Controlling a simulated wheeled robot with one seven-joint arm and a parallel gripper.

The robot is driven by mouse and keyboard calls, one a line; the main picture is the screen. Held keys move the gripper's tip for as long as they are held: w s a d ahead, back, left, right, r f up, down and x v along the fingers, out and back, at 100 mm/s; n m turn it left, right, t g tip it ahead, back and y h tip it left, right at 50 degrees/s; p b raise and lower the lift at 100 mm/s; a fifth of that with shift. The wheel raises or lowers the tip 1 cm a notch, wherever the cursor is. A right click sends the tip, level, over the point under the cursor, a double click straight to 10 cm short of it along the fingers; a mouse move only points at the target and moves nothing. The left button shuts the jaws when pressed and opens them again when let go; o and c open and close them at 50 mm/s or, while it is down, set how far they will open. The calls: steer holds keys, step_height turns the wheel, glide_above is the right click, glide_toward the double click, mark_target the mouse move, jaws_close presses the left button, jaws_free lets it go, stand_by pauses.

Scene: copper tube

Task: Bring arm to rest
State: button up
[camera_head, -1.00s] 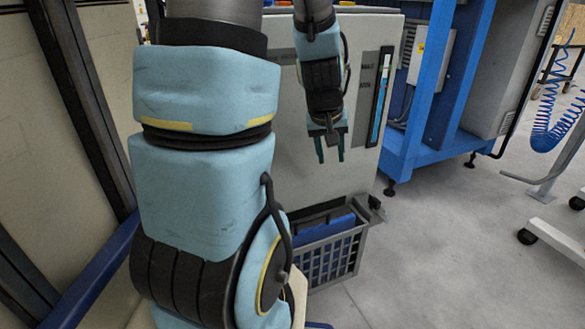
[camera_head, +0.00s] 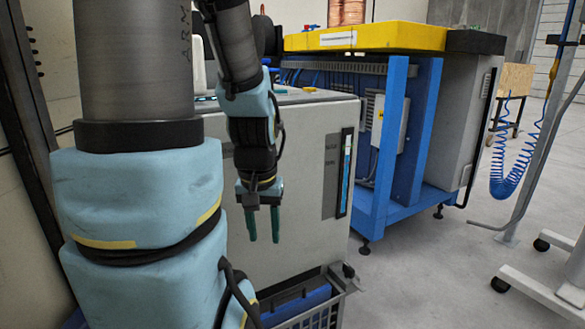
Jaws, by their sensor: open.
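My arm, in light blue padding, fills the left of the head view. My gripper (camera_head: 264,226) hangs down with its two green fingers apart, open and empty. It is in front of the grey cabinet (camera_head: 305,200) and appears to touch nothing. Part of the cabinet is hidden behind my arm.
A crate (camera_head: 325,318) with something blue in it stands on the floor below the cabinet, partly cut off. A blue-framed machine (camera_head: 380,150) with a yellow top (camera_head: 370,38) stands behind. A wheeled stand (camera_head: 545,262) is at the right. Grey floor (camera_head: 430,270) between is clear.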

step_height(320, 180, up, 25)
steer(key=p, duration=2.2)
steer(key=shift+f, duration=0.15)
